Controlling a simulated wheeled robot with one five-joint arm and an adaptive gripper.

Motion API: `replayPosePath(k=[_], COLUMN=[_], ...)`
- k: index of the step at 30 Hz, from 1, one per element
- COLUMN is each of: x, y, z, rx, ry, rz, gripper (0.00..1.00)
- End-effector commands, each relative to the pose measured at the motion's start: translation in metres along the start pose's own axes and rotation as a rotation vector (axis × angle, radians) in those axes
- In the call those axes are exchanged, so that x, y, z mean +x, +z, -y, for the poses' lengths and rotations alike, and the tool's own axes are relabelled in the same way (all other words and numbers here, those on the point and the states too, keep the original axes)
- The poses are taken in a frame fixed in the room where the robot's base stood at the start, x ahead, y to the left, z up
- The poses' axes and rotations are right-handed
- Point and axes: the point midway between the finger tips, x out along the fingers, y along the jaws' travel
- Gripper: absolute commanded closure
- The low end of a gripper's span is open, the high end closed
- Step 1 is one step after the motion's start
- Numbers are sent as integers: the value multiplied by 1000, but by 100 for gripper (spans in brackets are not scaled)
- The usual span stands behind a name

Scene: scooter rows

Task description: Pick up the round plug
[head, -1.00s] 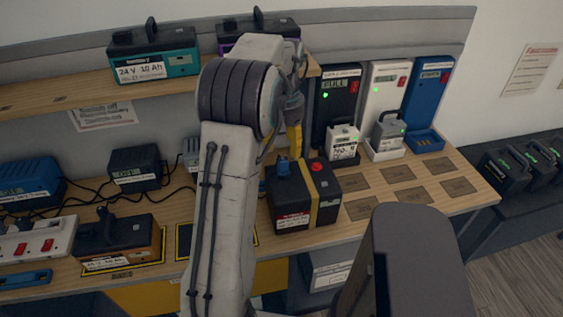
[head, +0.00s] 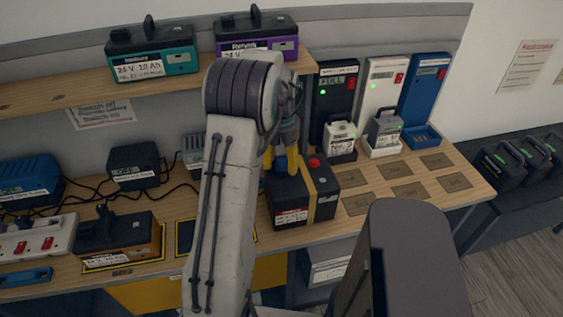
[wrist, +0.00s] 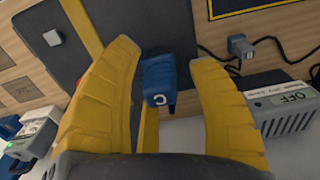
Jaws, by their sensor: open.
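A blue plug (wrist: 158,82) with a white curved mark stands on the black battery (wrist: 135,25); I take it as the round plug, though its round shape is not clear. In the wrist view it sits between the yellow fingers of my open gripper (wrist: 160,58), with a gap on each side. In the head view my gripper (head: 281,160) is low over the left part of the black, yellow-striped battery (head: 321,180) and hides the plug.
A grey charger marked OFF (wrist: 283,100) is near the right finger in the wrist view. An orange-black battery (head: 117,235) stands at the left. The shelf (head: 195,83) with two batteries is above. Empty marked squares (head: 396,190) are to the right.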

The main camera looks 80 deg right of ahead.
Motion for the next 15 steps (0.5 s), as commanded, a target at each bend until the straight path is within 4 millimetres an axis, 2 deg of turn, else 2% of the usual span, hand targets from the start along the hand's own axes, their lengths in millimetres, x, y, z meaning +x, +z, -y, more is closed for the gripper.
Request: replayPosePath(k=[10, 15], x=[4, 3], y=[0, 0], z=[0, 0], rx=[0, 0], ry=[0, 0], rz=[0, 0], gripper=[45, 61])
